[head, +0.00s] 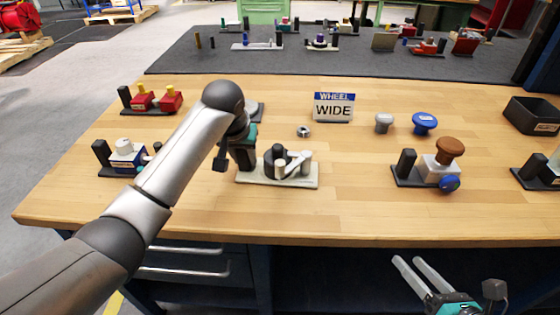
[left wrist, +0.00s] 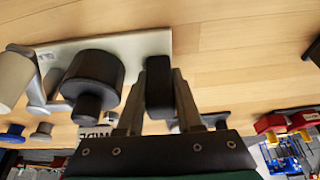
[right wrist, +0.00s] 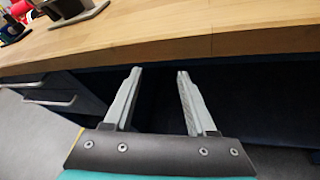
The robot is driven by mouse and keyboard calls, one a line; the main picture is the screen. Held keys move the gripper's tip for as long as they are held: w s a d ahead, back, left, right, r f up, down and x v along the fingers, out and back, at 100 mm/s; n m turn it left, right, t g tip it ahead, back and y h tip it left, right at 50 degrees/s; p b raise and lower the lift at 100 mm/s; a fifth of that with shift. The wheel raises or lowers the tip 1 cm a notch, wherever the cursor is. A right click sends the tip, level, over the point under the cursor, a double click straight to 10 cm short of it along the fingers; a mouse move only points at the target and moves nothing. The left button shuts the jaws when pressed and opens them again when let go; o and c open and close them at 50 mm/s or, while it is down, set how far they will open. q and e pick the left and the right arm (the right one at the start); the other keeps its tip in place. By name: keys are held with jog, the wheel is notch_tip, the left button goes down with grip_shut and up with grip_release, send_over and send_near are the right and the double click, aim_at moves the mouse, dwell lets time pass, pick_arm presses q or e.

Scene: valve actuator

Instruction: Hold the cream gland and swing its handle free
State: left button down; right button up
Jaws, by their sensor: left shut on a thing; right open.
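The cream gland stands on a cream base plate (head: 300,181) near the middle of the bench. It carries a dark round body (head: 276,160), a pale lever-like handle (head: 295,163) and a cream post (head: 306,160) at its right. My left gripper (head: 243,162) is at the plate's left end. In the left wrist view, the left fingers (left wrist: 160,95) are shut on a black upright block (left wrist: 159,82) on the plate, beside the dark body (left wrist: 92,75). The handle (left wrist: 45,92) shows only partly there. My right gripper (head: 408,272) is open and empty, below the bench's front edge.
A brown-topped valve (head: 448,152) is to the right. A blue-and-white unit (head: 126,155) is at the left. The front strip is clear. The bench edge (right wrist: 200,50) is ahead of my right gripper.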

jog(key=a+r+m+y, duration=0.2)
jog(key=a+r+m, duration=0.1)
jog(key=a+r, duration=0.25)
jog(key=n+t+y, duration=0.1)
jog(key=n+y, duration=0.3)
jog(key=n, duration=0.7)
send_near(282, 166)
jog(key=x, duration=1.1)
grip_shut()
